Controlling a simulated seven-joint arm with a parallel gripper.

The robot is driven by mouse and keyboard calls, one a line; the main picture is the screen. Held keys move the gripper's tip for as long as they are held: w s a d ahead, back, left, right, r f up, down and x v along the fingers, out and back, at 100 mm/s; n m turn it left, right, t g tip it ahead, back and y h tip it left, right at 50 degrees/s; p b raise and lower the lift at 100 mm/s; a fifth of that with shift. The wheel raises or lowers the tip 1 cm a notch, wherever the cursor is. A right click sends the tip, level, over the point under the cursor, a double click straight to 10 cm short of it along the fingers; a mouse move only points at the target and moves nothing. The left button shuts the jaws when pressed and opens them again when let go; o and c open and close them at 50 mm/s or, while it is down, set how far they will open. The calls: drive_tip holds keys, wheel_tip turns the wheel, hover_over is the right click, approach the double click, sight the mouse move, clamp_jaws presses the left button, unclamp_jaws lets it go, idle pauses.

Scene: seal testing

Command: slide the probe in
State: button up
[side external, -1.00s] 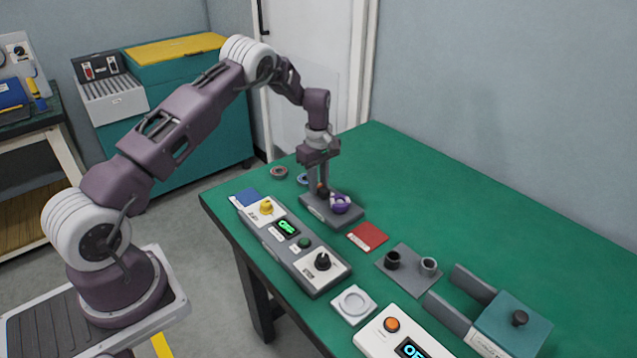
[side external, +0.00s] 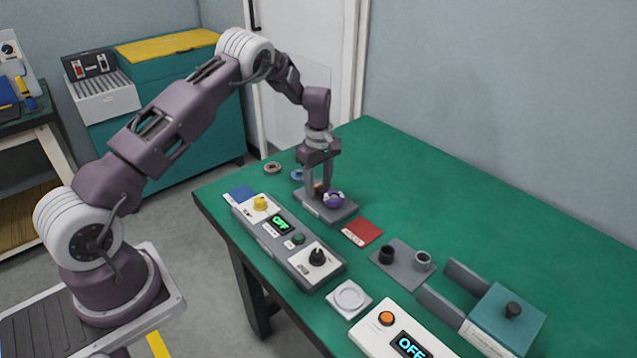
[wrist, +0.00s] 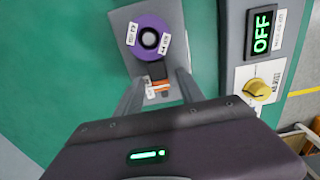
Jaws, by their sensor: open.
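A grey base block (side external: 340,212) on the green table carries a purple ring (side external: 334,199). In the wrist view the purple ring (wrist: 136,30) has two white labels and a pale round centre in a dark hole. A small black and orange piece (wrist: 158,80) sits on the block beside the ring; I cannot tell if it is the probe. My gripper (side external: 317,189) is low over the block, next to the ring. In the wrist view its fingers (wrist: 157,88) are apart, one on each side of the black and orange piece, with no clear contact visible.
A grey control panel (side external: 288,240) with a yellow knob and a display reading OFF lies close by. A red card (side external: 361,231), a plate with two cups (side external: 404,264) and a teal-topped fixture (side external: 505,315) stand to the right.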

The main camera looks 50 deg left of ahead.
sight(319, 186)
wheel_tip(319, 186, up, 7)
drive_tip(key=shift+r, duration=0.2)
drive_tip(key=s+d+r+m+t, duration=0.2)
drive_tip(key=s+d+r+m, duration=0.35)
drive_tip(key=r, duration=0.55)
drive_tip(key=s+d+r+m+t, duration=0.1)
drive_tip(key=s+d+r+m, duration=0.2)
drive_tip(key=s+d+r, duration=0.55)
drive_tip(key=s+d+r+m+t, duration=0.1)
drive_tip(key=s+m, duration=0.3)
drive_tip(key=s, duration=0.6)
drive_tip(key=s+d+r+m+t, duration=0.1)
drive_tip(key=s+m, duration=0.4)
drive_tip(key=s, duration=0.6)
drive_tip(key=shift+s+d+r+t, duration=0.2)
drive_tip(key=shift+d+r+t, duration=0.1)
drive_tip(key=shift+r, duration=0.2)
drive_tip(key=shift+m, duration=0.25)
